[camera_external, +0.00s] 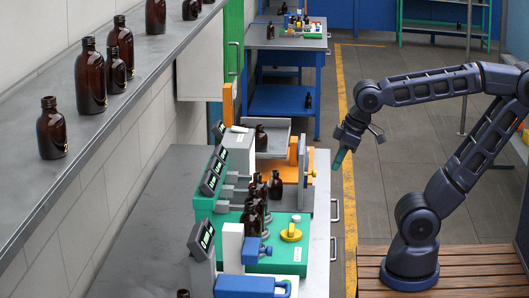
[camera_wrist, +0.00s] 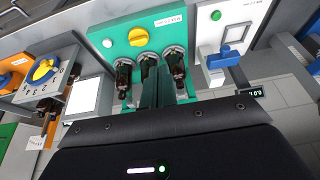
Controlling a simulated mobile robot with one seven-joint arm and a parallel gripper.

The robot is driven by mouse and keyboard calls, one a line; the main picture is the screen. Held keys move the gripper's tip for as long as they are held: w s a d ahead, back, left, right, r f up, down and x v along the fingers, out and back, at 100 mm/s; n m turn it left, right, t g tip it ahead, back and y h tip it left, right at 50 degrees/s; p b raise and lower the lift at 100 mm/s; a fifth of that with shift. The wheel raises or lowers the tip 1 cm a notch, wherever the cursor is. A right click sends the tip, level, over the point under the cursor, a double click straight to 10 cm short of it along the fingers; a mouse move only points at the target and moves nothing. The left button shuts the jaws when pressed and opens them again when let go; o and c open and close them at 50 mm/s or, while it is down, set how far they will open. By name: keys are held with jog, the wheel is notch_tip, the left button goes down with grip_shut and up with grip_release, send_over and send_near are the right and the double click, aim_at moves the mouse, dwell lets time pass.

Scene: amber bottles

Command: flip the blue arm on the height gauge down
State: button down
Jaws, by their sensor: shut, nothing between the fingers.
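The height gauge appears to be the white-and-blue unit at the near end of the bench. Its white column (camera_external: 231,247) stands by a grey display, with a blue part (camera_external: 255,251) beside it. In the wrist view a blue part (camera_wrist: 223,59) shows on the white unit at the right; I take it for the blue arm. Its exact tilt is unclear. My gripper (camera_external: 340,158) hangs in the air right of the bench, apart from the gauge. In the wrist view my gripper (camera_wrist: 164,88) is shut and empty, in front of the green station.
The green station (camera_wrist: 118,38) holds several amber bottles (camera_wrist: 149,67) and a yellow knob (camera_wrist: 138,37). An orange unit (camera_external: 277,168) stands farther back. Amber bottles line the shelf (camera_external: 100,120) at left. The floor between the bench and my base is clear.

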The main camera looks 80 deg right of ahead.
jog(key=w+a+r+g, duration=0.15)
jog(key=w+a, duration=0.25)
jog(key=a, duration=0.4)
jog(key=w+a+r, duration=0.3)
jog(key=w+a, duration=0.1)
jog(key=a, duration=0.3)
jog(key=w+a+r, duration=0.3)
jog(key=w+a, duration=0.1)
jog(key=a, duration=0.4)
jog(key=s+a, duration=0.2)
jog(key=a, duration=1.1)
jog(key=s+a+f, duration=0.1)
jog(key=s+a, duration=0.1)
jog(key=a, duration=1.1)
jog(key=shift+a+g, duration=0.35)
jog(key=shift+g, duration=0.1)
jog(key=shift+f, duration=0.15)
jog(key=f, duration=0.4)
jog(key=w+f, duration=0.1)
jog(key=f, duration=0.4)
jog(key=w+f, duration=0.1)
jog(key=f, duration=0.3)
jog(key=shift+w+f, duration=0.2)
jog(key=shift+f, duration=0.15)
